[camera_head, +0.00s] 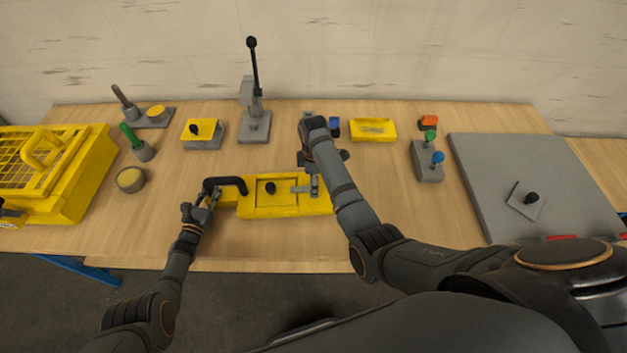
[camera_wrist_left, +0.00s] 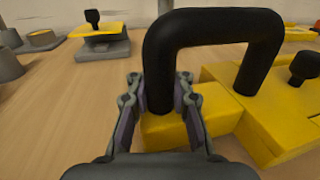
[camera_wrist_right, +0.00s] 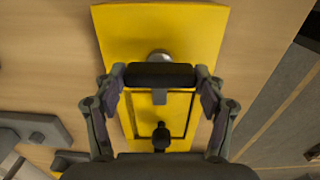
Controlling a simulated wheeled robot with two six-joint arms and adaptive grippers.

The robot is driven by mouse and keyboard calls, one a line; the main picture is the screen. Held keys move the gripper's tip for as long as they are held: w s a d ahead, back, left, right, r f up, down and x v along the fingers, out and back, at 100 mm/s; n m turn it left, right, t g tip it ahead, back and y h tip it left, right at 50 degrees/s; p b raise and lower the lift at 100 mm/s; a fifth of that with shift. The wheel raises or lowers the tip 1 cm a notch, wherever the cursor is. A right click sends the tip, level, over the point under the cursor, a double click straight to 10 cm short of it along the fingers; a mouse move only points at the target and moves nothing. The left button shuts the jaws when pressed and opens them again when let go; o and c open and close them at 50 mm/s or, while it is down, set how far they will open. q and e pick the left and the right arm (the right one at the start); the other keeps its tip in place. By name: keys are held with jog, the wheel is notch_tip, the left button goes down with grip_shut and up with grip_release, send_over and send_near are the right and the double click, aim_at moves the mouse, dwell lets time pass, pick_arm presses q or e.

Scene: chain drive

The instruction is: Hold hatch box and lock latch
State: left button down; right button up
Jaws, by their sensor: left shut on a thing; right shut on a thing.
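The yellow hatch box (camera_head: 262,210) lies on the wooden table, with a black arched handle (camera_head: 228,182) at its left end. A black knob (camera_head: 270,187) stands on its hatch panel. My left gripper (camera_head: 205,200) is shut on the near leg of the handle, also seen in the left wrist view (camera_wrist_left: 160,92). A grey latch (camera_head: 311,186) sits at the box's right end. My right gripper (camera_head: 323,160) is above it, shut on the latch's dark crossbar (camera_wrist_right: 160,75) in the right wrist view. My right forearm hides part of the box's right end.
A yellow caged box (camera_head: 80,195) stands at the far left. A lever press (camera_head: 254,125), a yellow tray (camera_head: 373,130) and a knobbed block (camera_head: 428,165) stand behind and right. A grey panel (camera_head: 550,170) covers the right side. The table's front edge lies close before the hatch box.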

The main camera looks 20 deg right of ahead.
pick_arm(q)
jog(key=shift+w+a+r, duration=0.1)
jog(key=shift+w+a, duration=0.05)
jog(key=shift+a, duration=0.15)
pick_arm(e)
jog(key=o, duration=1.4)
jog(key=shift+s+d+f, duration=0.1)
jog(key=shift+d, duration=0.2)
jog(key=shift+c, duration=0.2)
pick_arm(q)
jog(key=shift+d, duration=0.15)
pick_arm(e)
jog(key=o, duration=0.3)
jog(key=shift+a, duration=0.15)
jog(key=shift+o, duration=0.2)
pick_arm(q)
jog(key=shift+d, duration=0.1)
pick_arm(e)
jog(key=shift+r, duration=0.2)
notch_tip(320, 180, up, 12)
jog(key=shift+f, duration=0.15)
jog(key=shift+a, duration=0.1)
